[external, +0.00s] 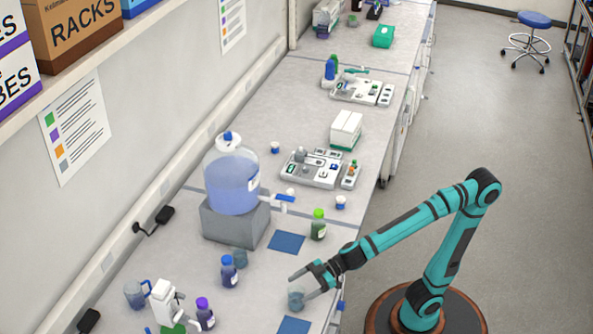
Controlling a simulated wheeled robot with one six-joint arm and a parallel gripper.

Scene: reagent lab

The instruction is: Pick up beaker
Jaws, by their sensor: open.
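A small grey-blue beaker (295,299) stands on the bench near its front edge. My gripper (300,287) is open, with its fingers pointing left at the beaker. One finger shows just above the beaker and the other at its right side. I cannot tell whether either finger touches it. A second small grey-blue vessel (239,258), perhaps also a beaker, stands farther left on the bench.
A blue mat (286,242) lies behind my gripper and another (294,325) in front. A green-capped bottle (318,225), a blue-capped bottle (229,271) and a large carboy (232,178) on a grey block (232,222) stand nearby.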

